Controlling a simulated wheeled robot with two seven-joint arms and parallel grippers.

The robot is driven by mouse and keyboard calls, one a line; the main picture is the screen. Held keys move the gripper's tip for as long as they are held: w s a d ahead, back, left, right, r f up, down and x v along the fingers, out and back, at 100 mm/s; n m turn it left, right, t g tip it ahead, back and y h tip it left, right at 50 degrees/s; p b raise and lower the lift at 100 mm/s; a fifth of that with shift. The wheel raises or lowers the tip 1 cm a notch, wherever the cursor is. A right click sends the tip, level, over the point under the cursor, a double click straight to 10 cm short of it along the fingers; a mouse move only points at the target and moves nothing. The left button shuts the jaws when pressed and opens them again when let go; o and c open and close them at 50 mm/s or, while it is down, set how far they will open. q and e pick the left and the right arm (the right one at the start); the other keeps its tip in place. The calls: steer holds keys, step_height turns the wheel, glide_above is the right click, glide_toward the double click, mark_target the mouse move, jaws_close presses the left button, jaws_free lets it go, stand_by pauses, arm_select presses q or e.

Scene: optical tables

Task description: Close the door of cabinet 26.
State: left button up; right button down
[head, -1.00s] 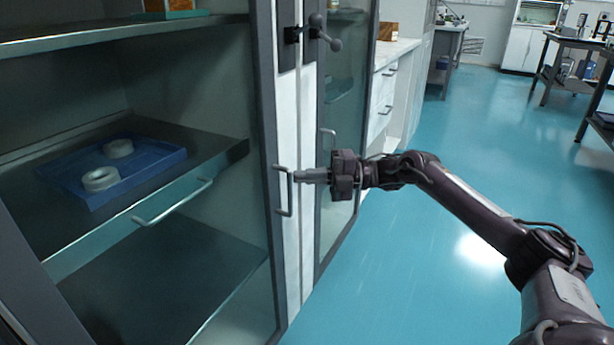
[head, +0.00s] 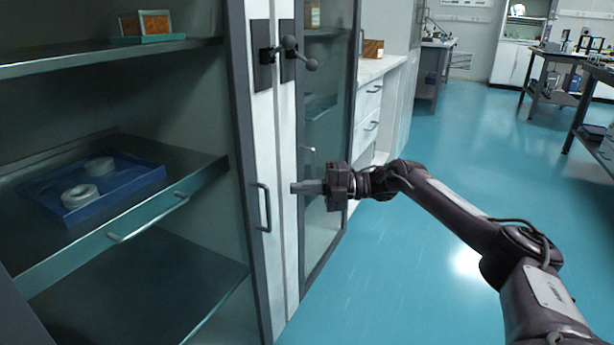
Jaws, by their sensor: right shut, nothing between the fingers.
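A tall cabinet with a dark-framed glass door (head: 248,150) fills the left of the view. No cabinet number is readable. Its grey bar handle (head: 262,207) is upright near the door's right edge. This door looks shut or nearly shut; I cannot tell if it is fully home. My right gripper (head: 294,187) is shut and empty, pointing left, a short way right of the handle and apart from it in the picture. A second glass door (head: 328,130) with a small handle stands behind the gripper. My left gripper is not in view.
Behind the glass, a blue tray (head: 140,186) with two white rings sits on a shelf. Black knob latches (head: 292,52) are on white strips above the gripper. A white drawer unit (head: 372,100) stands beyond. The teal floor (head: 430,260) at right is clear.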

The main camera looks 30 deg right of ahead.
steer(key=shift+w+d, duration=1.95)
steer(key=shift+w, duration=0.25)
